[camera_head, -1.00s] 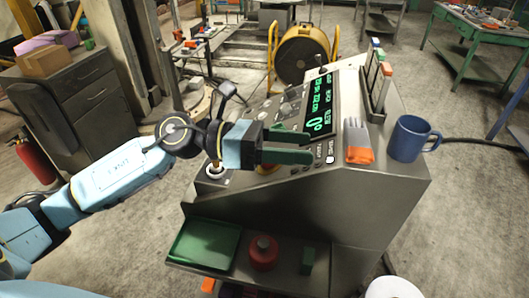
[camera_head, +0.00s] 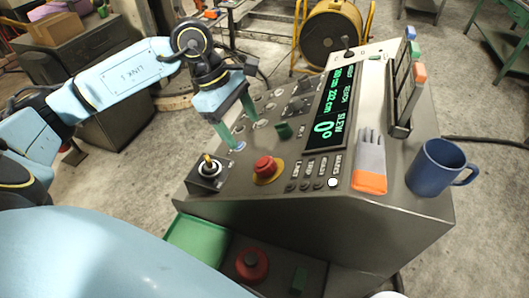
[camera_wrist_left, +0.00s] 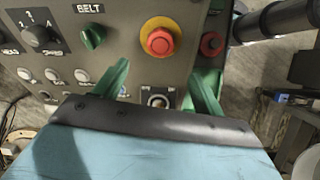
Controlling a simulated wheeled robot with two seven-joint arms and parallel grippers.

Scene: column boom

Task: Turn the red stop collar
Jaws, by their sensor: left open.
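A red mushroom-shaped stop (camera_head: 265,167) with a yellow ring around its base sits near the front edge of the console's sloped panel. It also shows in the left wrist view (camera_wrist_left: 159,41), beyond the fingertips. My left gripper (camera_head: 247,134) is above the panel, to the upper left of the red stop and apart from it. Its two green fingers (camera_wrist_left: 157,76) are spread and hold nothing. A second round red part (camera_head: 252,264) is on the low shelf. My right gripper is not in view.
A joystick (camera_head: 209,166) stands left of the stop. A green knob (camera_head: 284,131), small buttons and a display (camera_head: 326,122) are close behind and right. A green tray (camera_head: 197,240) is below.

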